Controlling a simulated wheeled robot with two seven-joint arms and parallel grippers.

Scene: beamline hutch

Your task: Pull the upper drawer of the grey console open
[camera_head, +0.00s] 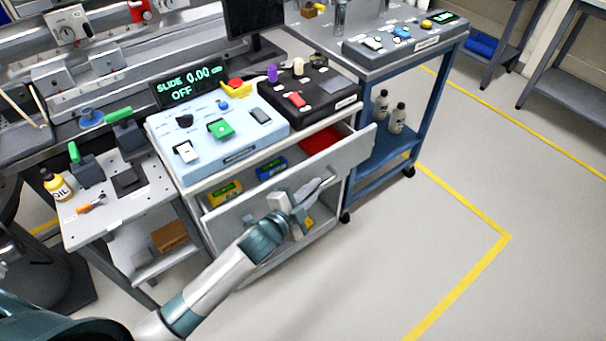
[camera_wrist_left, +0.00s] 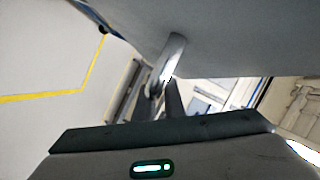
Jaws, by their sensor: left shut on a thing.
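The grey console (camera_head: 190,185) stands at the centre of the head view. Its upper drawer (camera_head: 348,153) is out from the body, and its inside shows from above. The drawer's bar handle (camera_head: 314,187) is on the front panel; it also shows in the left wrist view (camera_wrist_left: 173,60). My left gripper (camera_head: 303,203) is at the drawer front, shut on the handle. In the left wrist view its fingers (camera_wrist_left: 165,90) meet the handle's lower end. The gripper hides part of the drawer front. My right gripper is out of view.
In the drawer lie a yellow box (camera_head: 225,193), a blue box (camera_head: 271,168) and a red item (camera_head: 320,140). Control panels sit on top. A blue cart (camera_head: 385,150) stands close at the right, and a side table (camera_head: 115,205) at the left. The floor in front is clear.

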